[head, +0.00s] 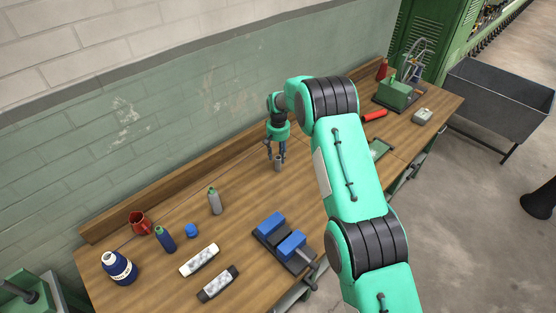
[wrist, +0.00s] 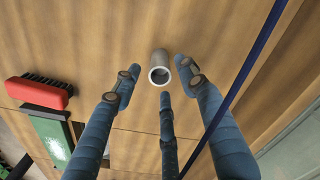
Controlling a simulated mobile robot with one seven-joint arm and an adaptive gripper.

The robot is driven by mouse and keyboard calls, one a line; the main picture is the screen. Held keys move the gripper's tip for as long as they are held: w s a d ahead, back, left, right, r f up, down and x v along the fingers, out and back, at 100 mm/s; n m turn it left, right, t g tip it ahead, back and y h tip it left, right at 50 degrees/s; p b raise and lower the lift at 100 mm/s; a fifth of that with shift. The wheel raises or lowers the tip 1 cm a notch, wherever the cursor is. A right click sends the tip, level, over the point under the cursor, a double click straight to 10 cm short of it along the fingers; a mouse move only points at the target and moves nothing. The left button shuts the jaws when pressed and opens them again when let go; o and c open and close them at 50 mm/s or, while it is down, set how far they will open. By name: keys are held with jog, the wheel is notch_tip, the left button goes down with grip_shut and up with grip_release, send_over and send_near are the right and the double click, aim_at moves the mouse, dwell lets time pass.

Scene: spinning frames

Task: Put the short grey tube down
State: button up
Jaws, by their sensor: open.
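The short grey tube (head: 278,164) stands upright on the wooden bench, below my gripper (head: 276,150) in the head view. In the wrist view the tube (wrist: 159,63) shows its round open end, with bare bench around it. My gripper (wrist: 157,80) is open. Its fingers spread around the tube, one to each side and one below it in the picture, with visible gaps at the sides. Whether the finger below touches the tube I cannot tell.
A red brush (wrist: 38,93) and a green item (wrist: 55,140) lie to the left in the wrist view. In the head view a grey bottle (head: 214,201), a blue vise (head: 283,237) and other bottles stand nearer. The wooden backboard (head: 180,190) runs along the wall.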

notch_tip(320, 180, up, 8)
jog(key=shift+r, duration=0.15)
dwell(0.3)
dwell(0.8)
